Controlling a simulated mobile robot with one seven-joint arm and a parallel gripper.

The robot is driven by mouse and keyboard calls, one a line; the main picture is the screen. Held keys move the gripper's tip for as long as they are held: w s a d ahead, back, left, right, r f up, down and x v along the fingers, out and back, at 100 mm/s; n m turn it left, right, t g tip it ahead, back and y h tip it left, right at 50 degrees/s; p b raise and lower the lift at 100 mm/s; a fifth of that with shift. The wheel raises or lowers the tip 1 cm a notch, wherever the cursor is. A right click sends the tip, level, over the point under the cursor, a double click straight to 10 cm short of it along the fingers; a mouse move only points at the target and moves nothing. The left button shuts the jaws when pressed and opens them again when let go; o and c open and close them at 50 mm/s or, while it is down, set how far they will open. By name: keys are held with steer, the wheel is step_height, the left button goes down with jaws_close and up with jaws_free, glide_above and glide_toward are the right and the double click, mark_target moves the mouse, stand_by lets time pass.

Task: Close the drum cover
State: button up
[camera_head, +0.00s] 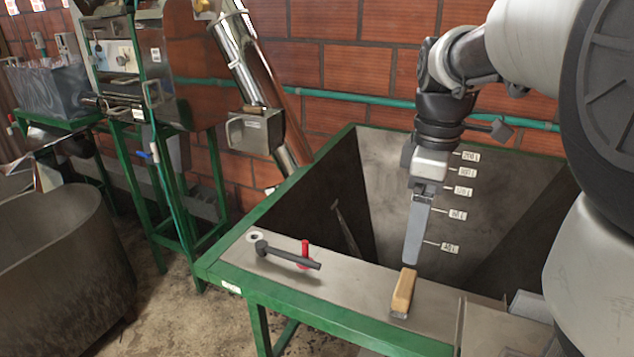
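A metal machine on a green frame (120,60) stands at the upper left, partly cut off by the top edge. A shiny panel (195,50) on its right side reflects the brick wall. I cannot tell which part is the drum cover, or whether it is open. My gripper (412,262) hangs pointing down over the near edge of a large hopper, far to the right of the machine. I see it edge-on, so its opening is unclear. Its lower end is just above or touching a small wooden-topped block (403,292) on the hopper's front ledge; I cannot tell which.
The metal hopper (360,150) has a green rim and volume labels. A black lever with a red handle (304,252) is on its ledge. A slanted metal tube (250,65) rises behind. A grey tub (60,265) stands left. Bare floor (180,310) lies between tub and hopper.

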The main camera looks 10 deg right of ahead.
mark_target(406, 282)
step_height(406, 282, down, 15)
steer(key=shift+s+r, duration=0.1)
steer(key=shift+r, duration=0.05)
stand_by(0.4)
steer(key=shift+c, duration=0.2)
steer(key=shift+r, duration=0.1)
steer(key=c, duration=1.2)
